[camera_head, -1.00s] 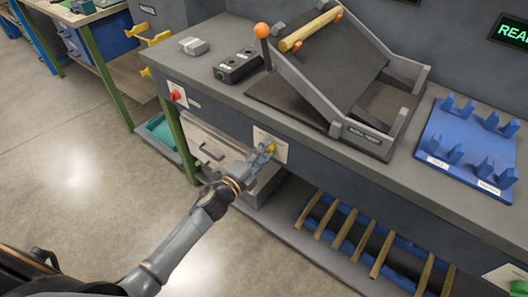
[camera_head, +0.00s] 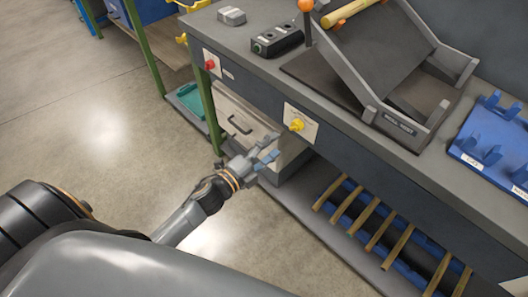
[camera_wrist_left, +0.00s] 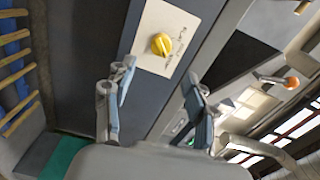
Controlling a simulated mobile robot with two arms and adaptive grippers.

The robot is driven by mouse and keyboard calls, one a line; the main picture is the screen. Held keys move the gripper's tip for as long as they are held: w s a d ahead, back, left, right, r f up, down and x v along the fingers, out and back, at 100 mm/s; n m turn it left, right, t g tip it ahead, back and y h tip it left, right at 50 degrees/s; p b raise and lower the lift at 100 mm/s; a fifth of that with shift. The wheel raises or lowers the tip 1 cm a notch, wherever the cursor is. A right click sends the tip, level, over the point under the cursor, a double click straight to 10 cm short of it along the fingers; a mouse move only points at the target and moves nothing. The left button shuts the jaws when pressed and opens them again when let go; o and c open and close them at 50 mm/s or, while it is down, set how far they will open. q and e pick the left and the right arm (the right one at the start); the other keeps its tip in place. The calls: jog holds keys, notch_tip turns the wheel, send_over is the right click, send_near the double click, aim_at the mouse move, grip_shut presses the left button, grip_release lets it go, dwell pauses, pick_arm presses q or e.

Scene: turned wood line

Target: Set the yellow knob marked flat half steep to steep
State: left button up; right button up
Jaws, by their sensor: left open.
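The yellow knob (camera_head: 296,125) sits on a pale plate (camera_head: 309,134) on the bench's front face. It also shows in the left wrist view (camera_wrist_left: 161,44), with a raised grip bar and small dark marks beside it. The marks are too small to read, so I cannot tell which setting it points to. My left gripper (camera_head: 272,148) is open and empty, apart from the knob, below and to its left in the head view. In the wrist view its two fingers (camera_wrist_left: 158,78) stand spread with the knob beyond them. My right gripper is not in view.
A red knob (camera_head: 210,64) is on another plate to the left. Above are a black control box (camera_head: 277,40) and a tilted ramp (camera_head: 350,70) on the bench top. A slatted rack (camera_head: 385,228) lies below. The floor (camera_head: 100,125) at left is clear.

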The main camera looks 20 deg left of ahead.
pick_arm(q)
jog(key=shift+v, duration=1.45)
jog(key=shift+f, duration=0.1)
jog(key=s+a+f+n+g+y+p, duration=0.1)
jog(key=s+a+f+n+g+y, duration=0.25)
jog(key=f, duration=0.65)
jog(key=s+f+n+g+p, duration=0.15)
jog(key=s+f+n, duration=0.35)
jog(key=f, duration=0.5)
jog(key=s+a+f+n+g+y, duration=0.1)
jog(key=s+f+n+g+y, duration=0.3)
jog(key=f, duration=0.6)
jog(key=s+d+f+n+g+p, duration=0.1)
jog(key=s+f+n+g, duration=0.2)
jog(key=s, duration=1)
jog(key=s+f+n+g+h, duration=0.1)
jog(key=s+f+n+g, duration=0.2)
jog(key=s+f, duration=0.6)
jog(key=s+g, duration=0.1)
jog(key=s, duration=0.4)
jog(key=shift+d+f+p, duration=0.3)
jog(key=shift+d+p, duration=0.05)
jog(key=shift+d, duration=0.05)
